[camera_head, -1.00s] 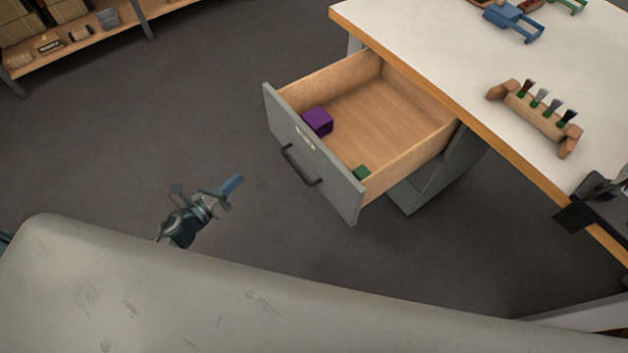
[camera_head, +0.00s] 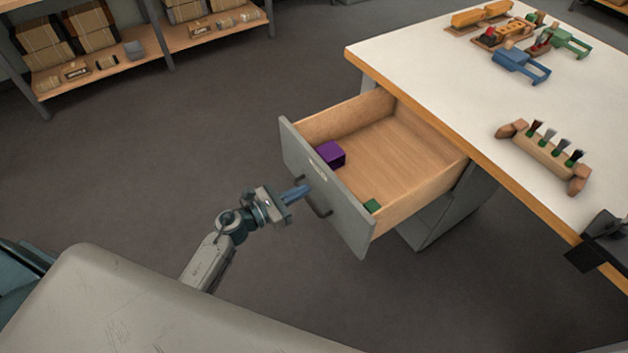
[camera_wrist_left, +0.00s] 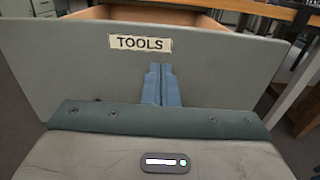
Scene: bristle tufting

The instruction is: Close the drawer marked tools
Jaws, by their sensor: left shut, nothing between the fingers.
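The drawer marked tools stands open under the workbench, its grey front (camera_head: 345,215) facing my left arm. The wrist view shows its TOOLS label (camera_wrist_left: 140,43) on the front panel (camera_wrist_left: 225,65). A dark handle (camera_head: 322,207) is on the front, partly behind the gripper. Inside lie a purple block (camera_head: 331,154) and a small green block (camera_head: 373,206). My left gripper (camera_head: 298,193) is shut and empty, its blue fingers pointing at the drawer front near the handle. In the wrist view the fingertips (camera_wrist_left: 160,75) show just below the label; I cannot tell whether they touch. My right gripper is not in view.
The white workbench top (camera_head: 440,80) holds a brush rack (camera_head: 545,153), a blue clamp-like tool (camera_head: 520,65) and other items at the back. A dark device (camera_head: 603,235) is at the right edge. Shelves (camera_head: 150,55) stand far left. Floor left of the drawer is clear.

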